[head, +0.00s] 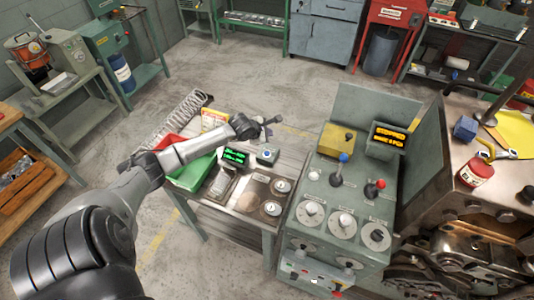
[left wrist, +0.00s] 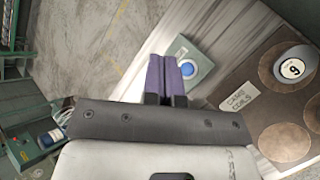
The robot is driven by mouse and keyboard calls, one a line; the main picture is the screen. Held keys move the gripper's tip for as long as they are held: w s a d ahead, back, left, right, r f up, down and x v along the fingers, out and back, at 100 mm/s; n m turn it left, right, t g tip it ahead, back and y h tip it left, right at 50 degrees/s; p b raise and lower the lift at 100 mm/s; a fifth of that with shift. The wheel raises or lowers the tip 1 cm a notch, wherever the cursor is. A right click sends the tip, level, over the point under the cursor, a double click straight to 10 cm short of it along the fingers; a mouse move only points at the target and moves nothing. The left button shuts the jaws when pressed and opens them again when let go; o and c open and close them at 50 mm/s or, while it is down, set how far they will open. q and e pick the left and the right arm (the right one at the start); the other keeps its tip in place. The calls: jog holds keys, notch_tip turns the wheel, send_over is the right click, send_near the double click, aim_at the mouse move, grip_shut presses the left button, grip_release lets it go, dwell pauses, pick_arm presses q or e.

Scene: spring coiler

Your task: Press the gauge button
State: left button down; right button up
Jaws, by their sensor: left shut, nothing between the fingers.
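A small grey-green box (head: 266,160) with a round blue button (head: 267,153) sits on the bench, just right of a black gauge display (head: 235,155) with green digits. My left gripper (head: 269,125) is above and behind the box in the head view, apart from the button. In the left wrist view the shut, empty fingers (left wrist: 163,76) partly cover the box (left wrist: 200,62), and the blue button (left wrist: 185,70) shows just right of them. My right gripper is not in view.
A brown board labelled "CAME COILS" (left wrist: 240,96) lies beside the box with round weights. Green and red bins (head: 190,172) and a wire coil stand left on the bench. The grey control console (head: 325,240) with levers and dials rises on the right.

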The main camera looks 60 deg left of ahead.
aim_at(267, 154)
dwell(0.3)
pick_arm(q)
notch_tip(267, 154, down, 8)
jog(key=b, duration=0.6)
jog(key=shift+f+b, duration=0.35)
jog(key=shift+f, duration=0.05)
dwell(0.9)
jog(key=shift+f, duration=0.1)
dwell(0.7)
jog(key=shift+f+b, duration=0.35)
